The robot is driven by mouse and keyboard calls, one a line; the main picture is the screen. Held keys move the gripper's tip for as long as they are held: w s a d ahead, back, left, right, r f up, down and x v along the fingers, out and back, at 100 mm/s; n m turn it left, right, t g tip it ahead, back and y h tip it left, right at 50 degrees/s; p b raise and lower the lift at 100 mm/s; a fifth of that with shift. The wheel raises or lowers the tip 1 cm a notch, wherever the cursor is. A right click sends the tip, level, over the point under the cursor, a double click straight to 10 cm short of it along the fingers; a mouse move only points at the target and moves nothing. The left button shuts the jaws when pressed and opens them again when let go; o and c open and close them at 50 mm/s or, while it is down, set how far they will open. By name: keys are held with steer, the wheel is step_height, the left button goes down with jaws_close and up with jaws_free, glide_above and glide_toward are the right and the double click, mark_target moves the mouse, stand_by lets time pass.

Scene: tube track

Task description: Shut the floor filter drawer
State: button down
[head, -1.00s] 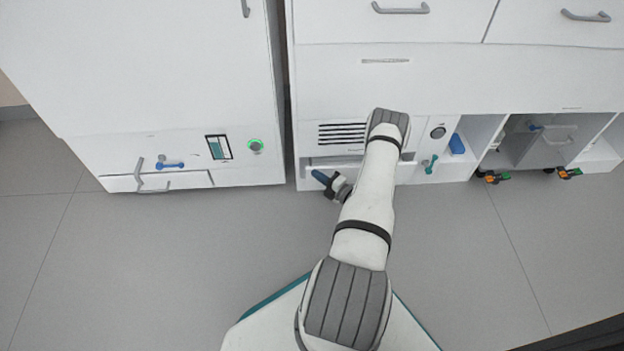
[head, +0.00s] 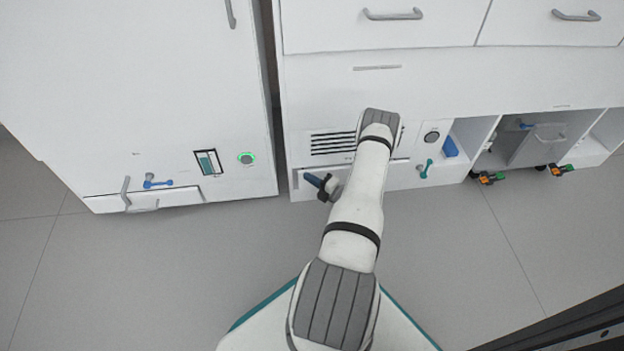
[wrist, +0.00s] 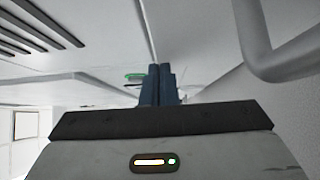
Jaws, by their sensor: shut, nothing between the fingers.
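The filter drawer (head: 303,181) is a low white front at floor level, under the black-slotted vent grille (head: 333,143). My arm covers much of it in the head view. My gripper (head: 312,180) is shut and empty, its blue fingers pointing left along the drawer front. I cannot tell whether it touches the front. In the wrist view, the shut fingers (wrist: 158,85) lie near a narrow seam, with a grey bar handle (wrist: 252,45) at the upper right. The drawer looks nearly flush; any small remaining gap is hard to judge.
A tall white cabinet (head: 130,100) on the left has another low drawer with a handle (head: 125,194) and a blue lever (head: 158,183). A teal valve (head: 425,169) and an open bay with a caster bin (head: 540,147) are on the right. The grey floor in front is clear.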

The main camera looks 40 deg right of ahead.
steer(key=s+p, duration=0.3)
steer(key=s, duration=1)
steer(key=shift+d+p, duration=0.25)
steer(key=shift+p, duration=0.05)
steer(key=shift+f, duration=0.1)
